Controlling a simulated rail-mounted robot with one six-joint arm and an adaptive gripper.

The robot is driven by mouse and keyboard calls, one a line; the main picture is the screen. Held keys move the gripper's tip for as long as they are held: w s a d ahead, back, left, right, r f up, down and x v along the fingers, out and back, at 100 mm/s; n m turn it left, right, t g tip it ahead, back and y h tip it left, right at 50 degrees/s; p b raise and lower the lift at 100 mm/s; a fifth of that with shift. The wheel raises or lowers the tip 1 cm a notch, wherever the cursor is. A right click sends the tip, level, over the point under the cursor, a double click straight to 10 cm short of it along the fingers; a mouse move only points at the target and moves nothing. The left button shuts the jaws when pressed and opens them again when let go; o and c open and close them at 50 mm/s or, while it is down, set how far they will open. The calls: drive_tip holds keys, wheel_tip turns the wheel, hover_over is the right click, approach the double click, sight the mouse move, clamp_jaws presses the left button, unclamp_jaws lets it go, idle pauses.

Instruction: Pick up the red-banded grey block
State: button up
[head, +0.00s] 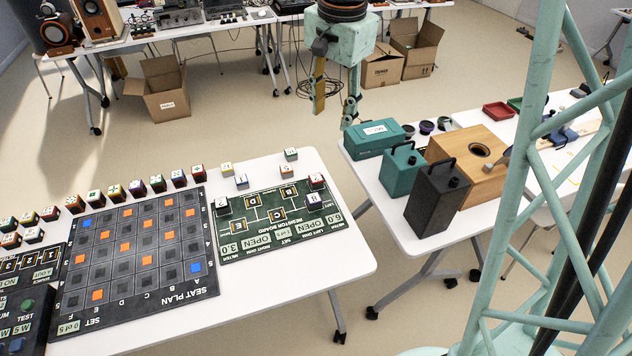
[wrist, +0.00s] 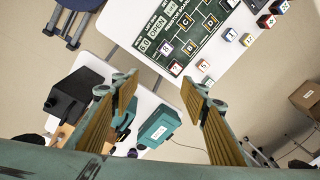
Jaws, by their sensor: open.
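A small pale grey block with a reddish mark, which looks like the red-banded one (head: 287,171), stands on the white table at the far edge of the green resistor board (head: 262,222). It also shows in the wrist view (wrist: 204,66), just beyond the tip of the right-hand finger. A similar block with a greenish band (head: 291,154) stands just behind it. My gripper (head: 334,115) is open and empty, well above table height, behind and to the right of the block. In the wrist view the open fingers (wrist: 160,82) have floor and table edge between them.
Blue-banded (head: 241,182) and yellow-banded (head: 226,169) blocks stand left of it. Teal cases (head: 401,171), a black box (head: 436,198) and a wooden box (head: 468,160) crowd the right table. A floor gap separates the tables.

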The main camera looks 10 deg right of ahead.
drive_tip(key=w+f+m, duration=0.3)
drive_tip(key=w+f, duration=0.5)
drive_tip(key=f, duration=0.3)
drive_tip(key=m+g, duration=0.1)
drive_tip(key=m, duration=0.2)
hover_over(316, 177)
wheel_tip(316, 177, down, 12)
drive_tip(key=shift+s+d+f, duration=0.1)
drive_tip(key=shift+f, duration=0.05)
drive_tip(key=shift+f, duration=0.1)
drive_tip(key=shift+f+b, duration=0.4)
drive_tip(key=shift+f, duration=3.8)
drive_tip(key=shift+f+b, duration=0.4)
drive_tip(key=shift+f, duration=2.2)
